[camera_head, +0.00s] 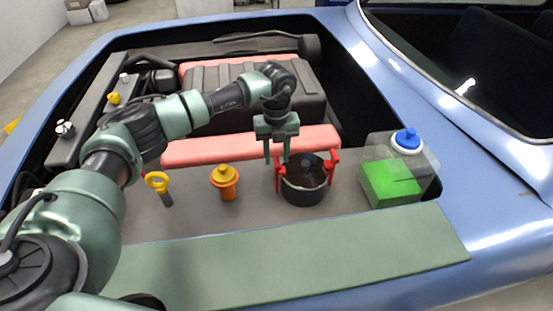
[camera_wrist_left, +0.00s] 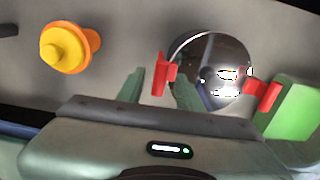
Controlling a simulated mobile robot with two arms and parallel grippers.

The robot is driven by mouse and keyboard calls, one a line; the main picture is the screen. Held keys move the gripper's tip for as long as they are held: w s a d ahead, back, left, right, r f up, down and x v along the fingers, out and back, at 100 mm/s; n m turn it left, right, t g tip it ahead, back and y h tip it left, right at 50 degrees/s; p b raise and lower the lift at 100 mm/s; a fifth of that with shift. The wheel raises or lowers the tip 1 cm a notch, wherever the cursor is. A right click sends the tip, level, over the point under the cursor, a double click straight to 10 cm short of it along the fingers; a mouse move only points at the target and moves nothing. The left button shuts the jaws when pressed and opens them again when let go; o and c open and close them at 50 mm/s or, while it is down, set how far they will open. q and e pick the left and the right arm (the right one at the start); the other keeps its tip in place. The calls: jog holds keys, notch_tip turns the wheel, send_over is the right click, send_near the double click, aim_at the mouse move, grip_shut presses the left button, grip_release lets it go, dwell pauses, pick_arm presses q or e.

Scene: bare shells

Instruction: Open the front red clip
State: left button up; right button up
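A dark round canister (camera_head: 303,190) with a clear or shiny top stands in the engine bay. It has a left red clip (camera_head: 280,178) and a right red clip (camera_head: 332,166) on opposite sides; I cannot tell which is called front. My left gripper (camera_head: 277,158) points down above the left clip, fingers apart. In the left wrist view, the left red clip (camera_wrist_left: 160,74) shows between the open fingers (camera_wrist_left: 158,88), and the right red clip (camera_wrist_left: 264,95) is beyond them. I cannot tell whether a finger touches the clip. My right gripper is not in view.
An orange-yellow cap (camera_head: 225,182) and a yellow ring handle (camera_head: 158,184) stand left of the canister. A green block (camera_head: 390,184) and a blue-capped reservoir (camera_head: 407,141) stand right. A pink bar (camera_head: 205,150) lies behind. The green front panel (camera_head: 300,262) is clear.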

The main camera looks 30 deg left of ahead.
pick_arm(q)
jog(key=shift+f, duration=1.3)
grip_shut()
jog(key=shift+w+r, duration=0.1)
dwell(0.4)
